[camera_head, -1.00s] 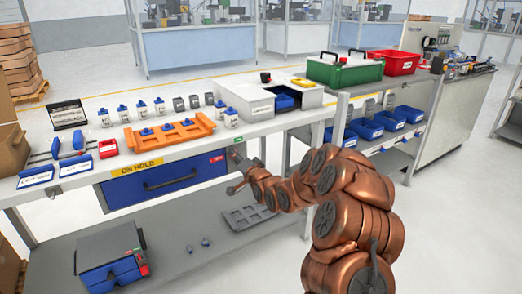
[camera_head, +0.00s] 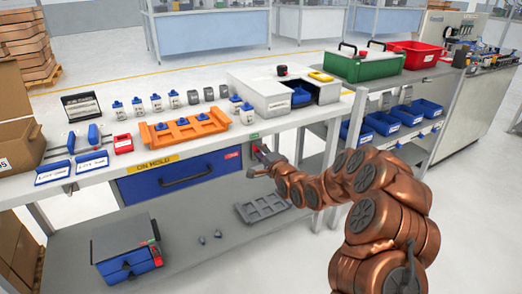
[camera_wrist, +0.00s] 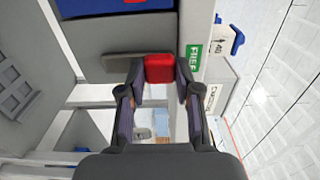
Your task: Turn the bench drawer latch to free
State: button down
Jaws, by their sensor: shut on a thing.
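The blue bench drawer (camera_head: 180,180) is closed under the bench top, beside the latch. In the wrist view, the latch's red handle (camera_wrist: 159,68) lies between the two fingertips of my gripper (camera_wrist: 158,82), which are shut on it. A grey bar (camera_wrist: 122,62) runs left from the handle. A green FREE label (camera_wrist: 193,55) is just right of the handle in that view. In the head view, my gripper (camera_head: 259,163) is at the bench front, right of the drawer; the fingers are small there and the latch is largely hidden. The green label (camera_head: 254,136) shows above it.
The bench top carries an orange rack (camera_head: 185,129), small bottles and a white box (camera_head: 268,97). A bench leg (camera_head: 330,140) stands right of my gripper.

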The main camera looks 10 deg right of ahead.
dwell(0.3)
jog(key=c, duration=0.8)
grip_release()
jog(key=v, duration=1.2)
